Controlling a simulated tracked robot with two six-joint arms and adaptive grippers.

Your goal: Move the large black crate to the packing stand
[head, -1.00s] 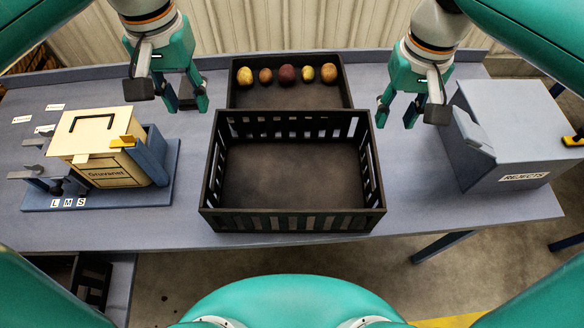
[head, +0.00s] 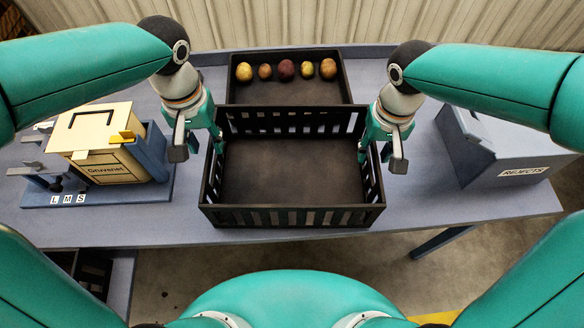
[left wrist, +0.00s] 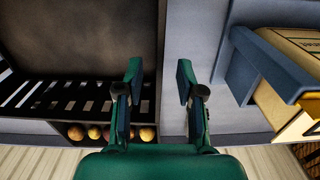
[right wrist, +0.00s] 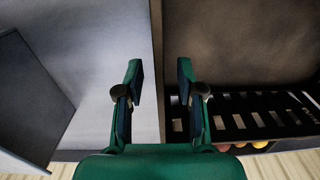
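The large black crate (head: 292,219), slatted and empty, sits on the grey-blue table in front of a smaller black tray. My left gripper (head: 199,150) is open at the crate's left side wall, which runs between its two fingers in the left wrist view (left wrist: 159,85). My right gripper (head: 380,158) is open at the right side wall, which also lies between its fingers in the right wrist view (right wrist: 158,85). Neither gripper is closed on the wall. A low grey-blue stand (head: 121,285) shows at the bottom left; I cannot tell whether it is the packing stand.
A wooden box (head: 110,160) in a blue sizing fixture stands left, and a grey REJECTS bin (head: 500,150) stands right. A black crate (head: 92,275) is partly visible on the low stand.

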